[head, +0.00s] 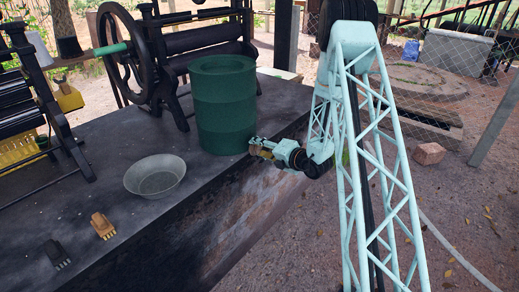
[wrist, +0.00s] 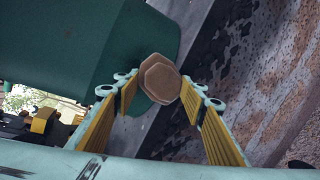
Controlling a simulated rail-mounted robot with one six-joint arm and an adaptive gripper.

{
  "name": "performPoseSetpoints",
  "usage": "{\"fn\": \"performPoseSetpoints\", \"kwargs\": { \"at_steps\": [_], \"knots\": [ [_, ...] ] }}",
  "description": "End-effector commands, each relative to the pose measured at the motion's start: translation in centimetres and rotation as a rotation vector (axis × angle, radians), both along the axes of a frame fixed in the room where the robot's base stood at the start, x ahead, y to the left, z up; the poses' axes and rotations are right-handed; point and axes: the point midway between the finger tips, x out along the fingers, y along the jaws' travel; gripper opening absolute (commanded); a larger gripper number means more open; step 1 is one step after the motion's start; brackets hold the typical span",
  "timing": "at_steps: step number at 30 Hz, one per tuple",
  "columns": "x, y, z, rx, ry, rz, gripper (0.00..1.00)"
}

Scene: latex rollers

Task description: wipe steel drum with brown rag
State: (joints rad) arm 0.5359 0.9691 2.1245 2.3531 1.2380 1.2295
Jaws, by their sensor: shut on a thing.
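The green steel drum (head: 223,106) stands upright on the dark bench, and its side fills the upper left of the wrist view (wrist: 90,50). My gripper (head: 256,147) is low at the drum's right side, by the bench's edge. In the wrist view my gripper (wrist: 158,95) has its yellow-padded fingers shut on the folded brown rag (wrist: 160,78), which sticks out past the fingertips. The rag overlaps the drum's lower edge in that view; I cannot tell whether it touches the drum.
A metal bowl (head: 155,176), a tan brush-like block (head: 102,225) and a dark one (head: 55,254) lie on the bench (head: 170,235). A roller mill with a large wheel (head: 130,55) stands behind the drum, another (head: 30,105) at left. The bench's front right is clear.

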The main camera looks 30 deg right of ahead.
Motion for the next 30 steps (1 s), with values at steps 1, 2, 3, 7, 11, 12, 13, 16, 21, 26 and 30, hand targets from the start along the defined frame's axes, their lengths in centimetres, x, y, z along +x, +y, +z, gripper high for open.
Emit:
{"fn": "performPoseSetpoints", "kwargs": {
  "at_steps": [1,2,3,7,11,12,13,16,21,26,30],
  "knots": [
    [0.1,0.0,0.0,0.0,0.0,0.0,0.27],
    [0.1,0.1,0.0,0.0,0.0,0.0,0.27],
    [0.1,0.1,0.0,0.0,0.0,0.0,0.27],
    [0.3,0.1,0.0,0.0,0.0,0.0,0.27],
    [0.3,0.1,0.1,0.0,0.0,0.0,0.27],
    [0.3,0.1,0.2,0.0,0.0,0.0,0.27],
    [0.3,0.1,0.3,0.0,0.0,0.0,0.27],
    [0.3,0.1,0.8,-0.001,0.0,0.0,0.27],
    [0.3,0.1,1.7,-0.001,0.0,0.0,0.27],
    [0.2,0.1,2.5,-0.001,0.0,0.0,0.27],
    [0.2,0.1,3.2,-0.001,0.0,0.0,0.27]
  ]
}}
